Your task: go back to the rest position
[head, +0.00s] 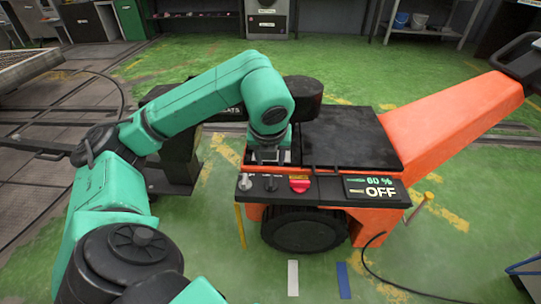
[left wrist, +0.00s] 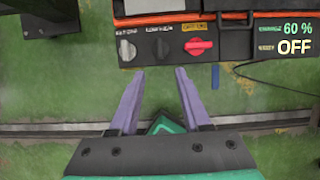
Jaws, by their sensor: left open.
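My left gripper (head: 265,158) is in the head view, at the end of my bent green arm, above and behind the left part of the control panel. Its fingers are small and partly hidden there. In the left wrist view its two purple fingers (left wrist: 158,72) stand apart with nothing between them. The fingertips appear just below the panel (left wrist: 268,75) in that picture, and I see no contact. The panel carries a light grey knob (head: 245,182), a black knob (head: 270,184) and a red knob (head: 299,184). The display (head: 372,188) reads 60 % and OFF. My right gripper is not in view.
The panel belongs to an orange machine (head: 440,115) with a black top (head: 350,138) and a dark wheel (head: 302,232). A black cable (head: 385,280) lies on the green floor at right. A dark post (head: 180,160) stands left of the machine. Open floor lies in front.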

